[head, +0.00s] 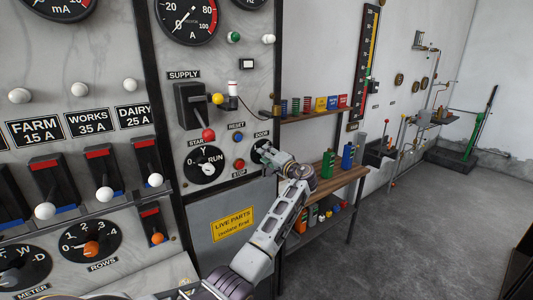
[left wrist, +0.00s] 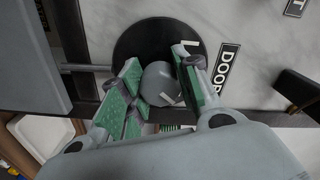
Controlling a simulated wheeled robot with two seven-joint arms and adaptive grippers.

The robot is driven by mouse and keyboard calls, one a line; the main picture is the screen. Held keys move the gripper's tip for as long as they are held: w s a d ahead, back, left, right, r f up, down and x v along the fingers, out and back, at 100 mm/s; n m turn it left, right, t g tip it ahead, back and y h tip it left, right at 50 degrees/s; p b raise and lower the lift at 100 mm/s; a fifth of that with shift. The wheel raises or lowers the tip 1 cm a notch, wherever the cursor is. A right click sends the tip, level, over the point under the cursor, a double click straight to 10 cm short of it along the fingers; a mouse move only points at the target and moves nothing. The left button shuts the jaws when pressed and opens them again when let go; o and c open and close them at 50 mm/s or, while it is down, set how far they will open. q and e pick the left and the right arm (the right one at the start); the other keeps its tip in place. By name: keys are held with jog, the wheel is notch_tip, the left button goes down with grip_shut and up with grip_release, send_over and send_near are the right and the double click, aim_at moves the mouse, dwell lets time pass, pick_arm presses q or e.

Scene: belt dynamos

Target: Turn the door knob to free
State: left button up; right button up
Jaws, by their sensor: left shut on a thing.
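The door knob shows in the left wrist view as a grey round knob (left wrist: 158,80) on a black disc (left wrist: 140,38). White marks show on the disc, and a DOOR label (left wrist: 227,64) is beside it. In the head view the black disc (head: 257,152) is under the DOOR label, largely hidden by my left gripper (head: 272,155). In the left wrist view my left gripper (left wrist: 160,75) has its green-padded fingers on either side of the knob, shut on it. The knob's exact pointer position is hard to read. My right gripper is not in view.
Left of the knob are a STAR/RUN switch (head: 204,165), a red stop button (head: 239,164) and the supply lever (head: 207,134). A grey door with a yellow LIVE PARTS sign (head: 233,225) is below.

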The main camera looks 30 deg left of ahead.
pick_arm(q)
jog(key=shift+r+m, duration=0.1)
jog(key=shift+m, duration=0.5)
jog(key=shift+p, duration=0.3)
jog(key=o, duration=1)
jog(key=shift+d, duration=0.1)
jog(key=shift+v, duration=6)
